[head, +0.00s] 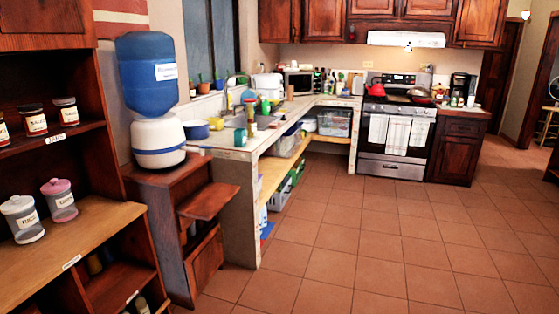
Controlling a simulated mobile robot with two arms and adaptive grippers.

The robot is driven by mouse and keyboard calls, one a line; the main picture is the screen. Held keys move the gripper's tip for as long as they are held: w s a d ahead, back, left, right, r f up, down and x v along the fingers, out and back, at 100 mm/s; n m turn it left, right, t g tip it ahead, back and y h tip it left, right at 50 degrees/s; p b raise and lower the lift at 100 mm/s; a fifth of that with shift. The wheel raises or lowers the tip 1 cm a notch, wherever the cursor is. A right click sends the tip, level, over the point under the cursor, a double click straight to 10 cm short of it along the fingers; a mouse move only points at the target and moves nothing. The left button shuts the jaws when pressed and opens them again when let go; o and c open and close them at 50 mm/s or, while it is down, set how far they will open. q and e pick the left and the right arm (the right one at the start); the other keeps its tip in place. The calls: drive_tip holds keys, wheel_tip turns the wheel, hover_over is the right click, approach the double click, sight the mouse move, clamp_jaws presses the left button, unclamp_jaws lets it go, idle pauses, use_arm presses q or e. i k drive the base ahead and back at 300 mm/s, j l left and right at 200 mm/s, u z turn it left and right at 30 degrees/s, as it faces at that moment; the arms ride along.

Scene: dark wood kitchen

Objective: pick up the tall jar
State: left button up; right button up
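Two clear jars with paper labels stand upright on the wooden shelf unit at the left in the head view. One jar has a whitish lid (24,222); the other has a pink lid (61,203) and stands just right of it. On the shelf above are smaller-looking dark-lidded jars, one in the middle (34,122), one to its right (66,113) and one cut off by the left edge (3,132). I cannot tell for certain which is the tall jar. Neither of my grippers is in view.
The shelf unit (95,226) has an upper board above the two jars and a lower compartment holding dim items. A blue water dispenser (148,75) stands on a wooden cabinet to its right. The tiled floor (350,245) is clear. A counter and stove (395,135) are behind.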

sight(250, 108)
drive_tip(key=i+j+z, duration=0.15)
drive_tip(key=i, duration=2.1)
